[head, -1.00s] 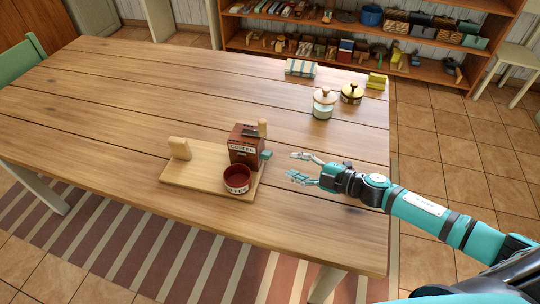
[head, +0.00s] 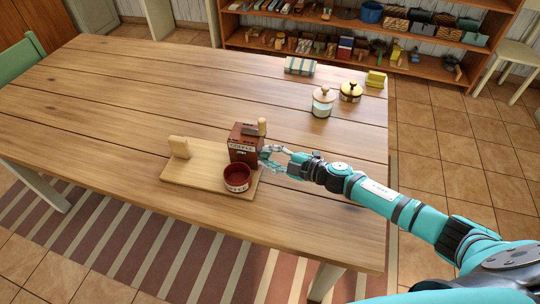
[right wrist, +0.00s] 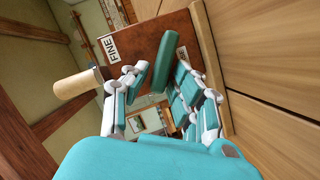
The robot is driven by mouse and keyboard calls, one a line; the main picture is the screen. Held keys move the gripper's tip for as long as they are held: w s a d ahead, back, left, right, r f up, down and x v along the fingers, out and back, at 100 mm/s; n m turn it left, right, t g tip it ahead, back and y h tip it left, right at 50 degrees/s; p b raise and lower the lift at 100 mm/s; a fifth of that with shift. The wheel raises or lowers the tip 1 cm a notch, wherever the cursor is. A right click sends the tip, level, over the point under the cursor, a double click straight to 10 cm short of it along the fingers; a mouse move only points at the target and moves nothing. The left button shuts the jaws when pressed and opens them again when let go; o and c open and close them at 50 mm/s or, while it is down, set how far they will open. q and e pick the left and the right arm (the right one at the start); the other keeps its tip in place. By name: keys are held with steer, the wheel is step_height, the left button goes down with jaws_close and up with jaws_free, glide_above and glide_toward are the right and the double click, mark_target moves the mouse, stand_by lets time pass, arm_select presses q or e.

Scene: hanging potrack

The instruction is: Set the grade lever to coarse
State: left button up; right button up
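The red-brown coffee grinder (head: 244,143) stands on a light wooden board on the table. Its side fills the top of the right wrist view (right wrist: 140,35), with a white FINE label (right wrist: 112,48) on it. The teal grade lever (right wrist: 163,66) sticks out from this side. My right gripper (head: 267,154) is at the grinder's right side. In the right wrist view its fingers (right wrist: 155,88) are open, one on each side of the lever; contact is unclear. My left gripper is not in view.
A red cup (head: 237,179) stands in front of the grinder. The crank's wooden knob (right wrist: 76,85) is near my fingers. A wooden block (head: 179,147) stands on the board (head: 195,178). Jars (head: 323,102) stand farther back. The table's left side is clear.

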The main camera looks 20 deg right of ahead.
jaws_close()
steer(key=shift+s+f+n+b, duration=0.1)
steer(key=shift+f+n+b, duration=0.35)
steer(key=shift+b, duration=0.45)
steer(key=shift+a+r, duration=0.1)
steer(key=shift+r+t, duration=0.1)
steer(key=shift+t, duration=0.2)
steer(key=shift+o, duration=1.8)
jaws_free()
steer(key=v, duration=1.2)
